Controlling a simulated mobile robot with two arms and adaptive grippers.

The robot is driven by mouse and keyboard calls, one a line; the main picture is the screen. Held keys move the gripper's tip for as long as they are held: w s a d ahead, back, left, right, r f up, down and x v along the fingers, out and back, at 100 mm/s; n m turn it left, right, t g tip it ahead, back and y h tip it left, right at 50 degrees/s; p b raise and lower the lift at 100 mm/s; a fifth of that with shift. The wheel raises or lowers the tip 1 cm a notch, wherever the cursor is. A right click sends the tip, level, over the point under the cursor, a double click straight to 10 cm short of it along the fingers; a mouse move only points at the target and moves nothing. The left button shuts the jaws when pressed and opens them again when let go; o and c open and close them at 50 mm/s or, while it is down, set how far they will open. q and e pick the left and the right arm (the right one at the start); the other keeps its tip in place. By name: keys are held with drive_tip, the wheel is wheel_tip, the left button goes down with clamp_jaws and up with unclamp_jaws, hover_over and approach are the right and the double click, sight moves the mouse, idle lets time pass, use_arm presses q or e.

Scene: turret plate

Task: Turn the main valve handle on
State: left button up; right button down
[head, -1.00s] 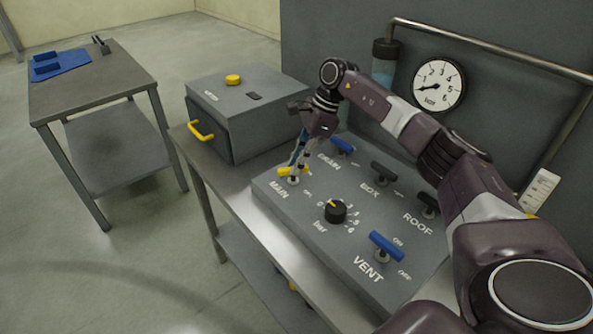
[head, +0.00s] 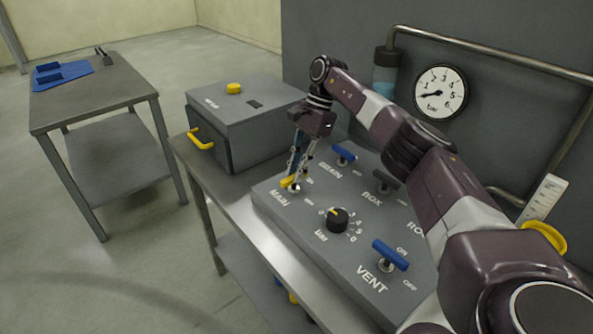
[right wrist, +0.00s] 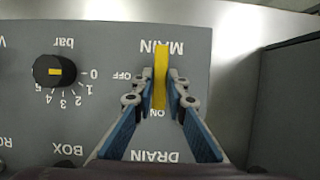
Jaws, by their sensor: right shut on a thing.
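The yellow main valve handle (head: 287,183) is at the panel's left corner, beside the word MAIN. In the right wrist view the handle (right wrist: 161,65) runs straight from MAIN to the ON mark; OFF is to its left. My right gripper (head: 294,178) reaches down from above and is shut on the handle. In the right wrist view its fingertips (right wrist: 160,86) press on both sides of the handle, which partly hides behind them in the head view. My left gripper is not in view.
The grey panel (head: 303,238) also has a black bar knob (head: 337,220), blue drain (head: 344,154) and vent handles (head: 390,255), and a black box handle (head: 387,180). A grey box (head: 240,120) with a yellow grip stands left. A gauge (head: 440,93) hangs behind.

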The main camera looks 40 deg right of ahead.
drive_tip(key=shift+w+r, duration=0.1)
drive_tip(key=c, duration=1.9)
unclamp_jaws()
drive_tip(key=shift+c, duration=0.2)
drive_tip(key=shift+d, duration=0.1)
drive_tip(key=v, duration=0.7)
drive_tip(key=shift+r, duration=0.2)
